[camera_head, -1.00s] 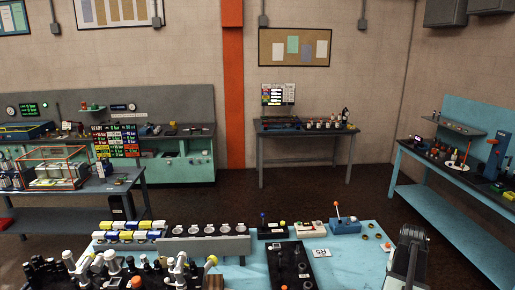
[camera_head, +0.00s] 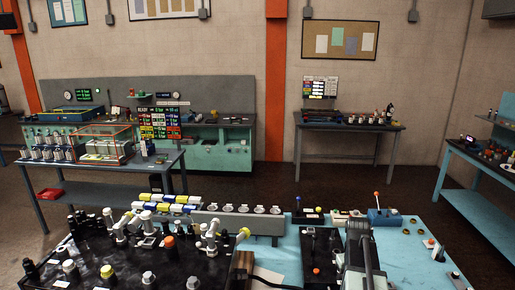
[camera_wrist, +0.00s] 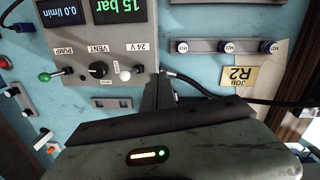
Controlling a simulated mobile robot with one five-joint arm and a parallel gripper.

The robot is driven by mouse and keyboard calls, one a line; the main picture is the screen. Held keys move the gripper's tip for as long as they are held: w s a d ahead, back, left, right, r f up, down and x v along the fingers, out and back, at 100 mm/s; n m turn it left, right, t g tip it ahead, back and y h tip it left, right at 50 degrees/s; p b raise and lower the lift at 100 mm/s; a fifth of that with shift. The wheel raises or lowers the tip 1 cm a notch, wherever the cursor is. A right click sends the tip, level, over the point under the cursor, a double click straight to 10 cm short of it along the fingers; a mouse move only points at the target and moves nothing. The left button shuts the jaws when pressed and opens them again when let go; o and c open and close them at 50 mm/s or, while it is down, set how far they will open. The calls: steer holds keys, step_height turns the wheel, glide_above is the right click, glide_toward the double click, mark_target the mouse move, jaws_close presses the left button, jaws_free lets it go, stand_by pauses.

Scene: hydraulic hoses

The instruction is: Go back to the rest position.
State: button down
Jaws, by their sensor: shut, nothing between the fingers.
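My gripper (camera_wrist: 160,82) is seen from behind in the wrist view, its dark narrow fingers together with nothing between them. In front of it is a grey control panel (camera_wrist: 115,48) with a green PUMP lever, a black VENT knob and a 24 V switch. Its displays read 0.0 l/min and 15 bar. In the head view my dark arm stands over the near blue bench (camera_head: 400,262) at the lower right; its fingertips cannot be made out there.
A grey rail with round fittings (camera_head: 238,222) and a black tray of fittings (camera_head: 150,265) lie left of my arm. In the wrist view, a black cable (camera_wrist: 225,97) runs right from near my fingers, below a yellow R2 tag (camera_wrist: 238,75). Dark floor lies beyond the bench.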

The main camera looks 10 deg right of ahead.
steer(key=w+a+f+n+b, duration=0.1)
steer(key=a+f+b, duration=0.1)
steer(key=a, duration=0.5)
steer(key=w+a+f+n+b, duration=0.1)
steer(key=w+a+f+b, duration=0.1)
steer(key=a, duration=0.5)
steer(key=w+a+f+n+b, duration=0.1)
steer(key=a+f+b, duration=0.2)
steer(key=a+f, duration=0.3)
steer(key=shift+w+a, duration=0.25)
steer(key=shift+a, duration=0.8)
steer(key=shift+n, duration=0.4)
steer(key=a+f+b, duration=0.1)
steer(key=a, duration=0.2)
steer(key=s+a+b, duration=0.1)
steer(key=a, duration=0.2)
steer(key=a+f+b, duration=0.1)
steer(key=a, duration=0.2)
steer(key=shift+s+f, duration=0.2)
steer(key=shift+f, duration=0.1)
steer(key=shift+s+a+m, duration=0.4)
steer(key=shift+s+a, duration=0.5)
steer(key=shift+r+m+t, duration=0.25)
steer(key=shift+m+t, duration=0.05)
steer(key=shift+m, duration=0.2)
steer(key=shift+w+d, duration=0.1)
steer(key=shift+d, duration=0.05)
